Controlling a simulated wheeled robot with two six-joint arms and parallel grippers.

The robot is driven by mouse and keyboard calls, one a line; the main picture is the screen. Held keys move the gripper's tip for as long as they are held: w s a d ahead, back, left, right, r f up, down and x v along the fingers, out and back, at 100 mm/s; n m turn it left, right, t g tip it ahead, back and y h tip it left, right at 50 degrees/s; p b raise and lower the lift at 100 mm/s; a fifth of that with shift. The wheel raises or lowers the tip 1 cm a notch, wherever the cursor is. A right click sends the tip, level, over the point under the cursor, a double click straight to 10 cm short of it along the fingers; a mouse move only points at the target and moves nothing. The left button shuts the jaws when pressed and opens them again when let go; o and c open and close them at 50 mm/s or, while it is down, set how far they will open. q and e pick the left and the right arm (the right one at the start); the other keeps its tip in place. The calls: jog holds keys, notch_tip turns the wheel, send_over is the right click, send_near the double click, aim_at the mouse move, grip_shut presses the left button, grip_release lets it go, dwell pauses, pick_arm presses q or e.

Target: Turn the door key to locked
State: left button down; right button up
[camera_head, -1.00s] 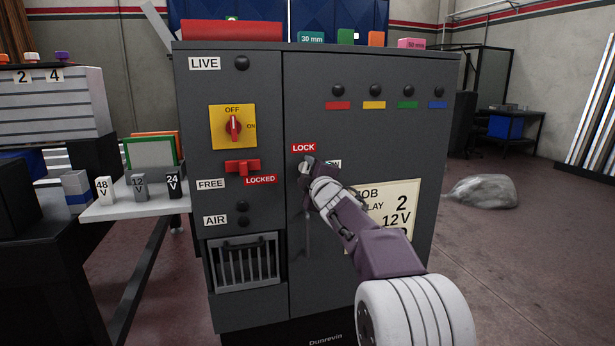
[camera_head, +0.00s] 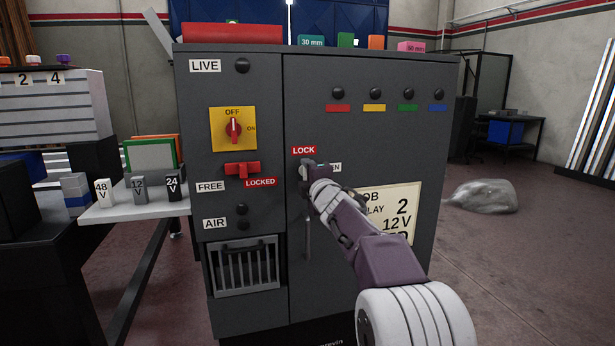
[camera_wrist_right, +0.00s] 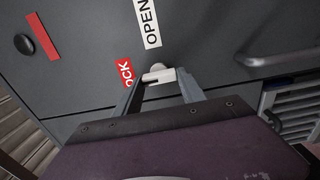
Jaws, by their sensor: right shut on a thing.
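The door key (camera_wrist_right: 160,76) is a small pale tab in a round lock on the grey cabinet door. My right gripper (camera_head: 307,170) is at the lock, just below the red LOCK label (camera_head: 304,150). In the right wrist view the two fingers (camera_wrist_right: 158,84) close on the key from both sides. The white OPEN label (camera_wrist_right: 148,22) shows there beside the lock; in the head view my gripper partly hides it. The key is mostly hidden in the head view, so I cannot tell its exact angle. My left gripper is not in view.
A long door handle (camera_head: 308,240) hangs below the lock, partly behind my arm. A job display plate (camera_head: 408,192) is behind my right arm. A red FREE/LOCKED slider (camera_head: 242,169) and yellow rotary switch (camera_head: 233,129) sit on the left panel. A shelf (camera_head: 130,210) juts out left.

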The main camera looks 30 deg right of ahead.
jog(key=o, duration=1.4)
jog(key=shift+c, duration=0.2)
jog(key=v, duration=0.9)
